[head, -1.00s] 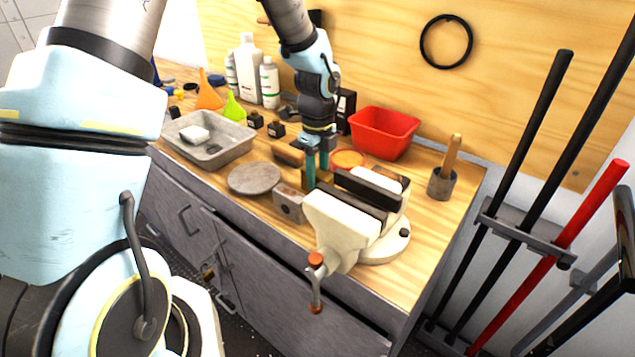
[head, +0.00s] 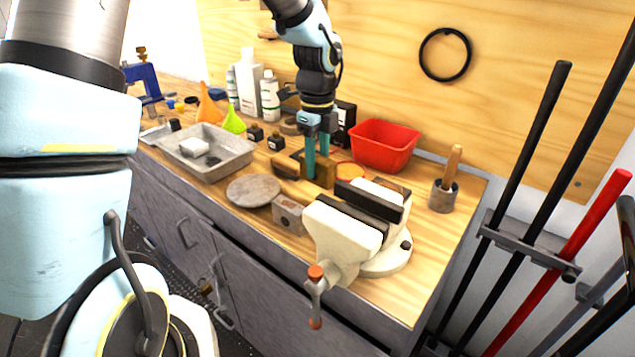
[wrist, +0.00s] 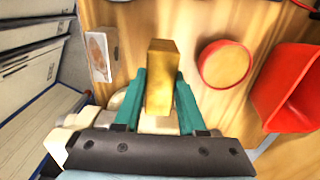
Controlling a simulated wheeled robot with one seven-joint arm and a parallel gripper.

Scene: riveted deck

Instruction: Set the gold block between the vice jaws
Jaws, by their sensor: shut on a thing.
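My gripper (head: 317,164) is over the bench behind the vice, its two teal fingers pointing down. It is shut on the gold block (head: 322,174). In the wrist view the gold block (wrist: 160,82) stands out between the fingertips of my gripper (wrist: 160,77). The cream vice (head: 338,228) is at the bench's front right. Its dark jaws (head: 350,218) are parted, with a gap between them. The block is behind and left of the jaws in the head view, apart from the gap. Its underside is hard to judge.
A steel block with a hole (head: 288,214) and a round grey plate (head: 253,190) lie left of the vice. An orange-topped round dish (head: 350,169) and a red bin (head: 383,146) stand behind. A grey cup with a wooden handle (head: 443,196) stands to the right.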

